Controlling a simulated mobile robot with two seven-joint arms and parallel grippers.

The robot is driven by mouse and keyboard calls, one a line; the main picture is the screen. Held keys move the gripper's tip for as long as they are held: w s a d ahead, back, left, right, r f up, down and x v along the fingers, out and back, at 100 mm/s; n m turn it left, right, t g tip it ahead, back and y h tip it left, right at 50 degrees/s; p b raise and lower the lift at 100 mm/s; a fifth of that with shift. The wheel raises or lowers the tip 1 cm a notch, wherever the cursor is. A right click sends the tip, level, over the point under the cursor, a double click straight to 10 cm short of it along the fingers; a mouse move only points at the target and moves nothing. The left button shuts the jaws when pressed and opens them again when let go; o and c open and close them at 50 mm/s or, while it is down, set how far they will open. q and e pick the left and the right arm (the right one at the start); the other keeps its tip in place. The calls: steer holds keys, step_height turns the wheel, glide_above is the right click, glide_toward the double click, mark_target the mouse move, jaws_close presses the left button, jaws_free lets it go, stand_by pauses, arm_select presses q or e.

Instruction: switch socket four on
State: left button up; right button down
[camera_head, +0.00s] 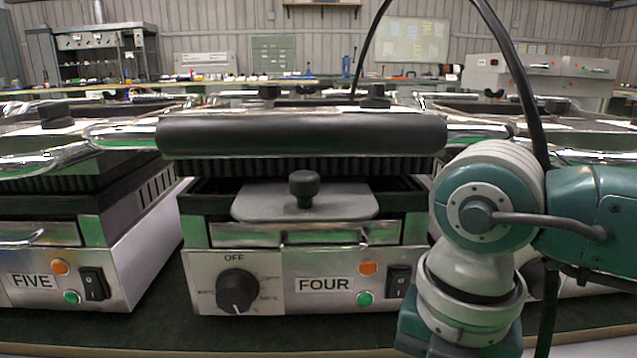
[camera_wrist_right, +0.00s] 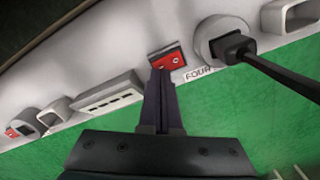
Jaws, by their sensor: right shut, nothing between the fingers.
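In the right wrist view, a red rocker switch (camera_wrist_right: 169,60) sits on a pale socket panel, beside the label FOUR (camera_wrist_right: 198,75). A round socket (camera_wrist_right: 216,30) right of it holds a black plug (camera_wrist_right: 236,45). My right gripper (camera_wrist_right: 160,78) is shut and empty. Its fingertips overlap the lower left edge of the switch; I cannot tell whether they touch it. In the head view, my right arm hides part of the grill marked FOUR (camera_head: 324,284), and the right gripper is out of sight. My left gripper is in neither view.
Another red switch (camera_wrist_right: 12,132) and a grey socket (camera_wrist_right: 52,117) are farther left on the panel, past a white slotted block (camera_wrist_right: 107,96). The plug's cable runs across the right side. In the head view, grill FIVE (camera_head: 32,281) stands to the left.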

steer(key=shift+f, duration=0.1)
stand_by(0.6)
steer(key=shift+f+b, duration=0.75)
steer(key=shift+f, duration=0.15)
stand_by(0.3)
step_height(320, 180, up, 7)
steer(key=p, duration=0.7)
steer(key=shift+r, duration=0.15)
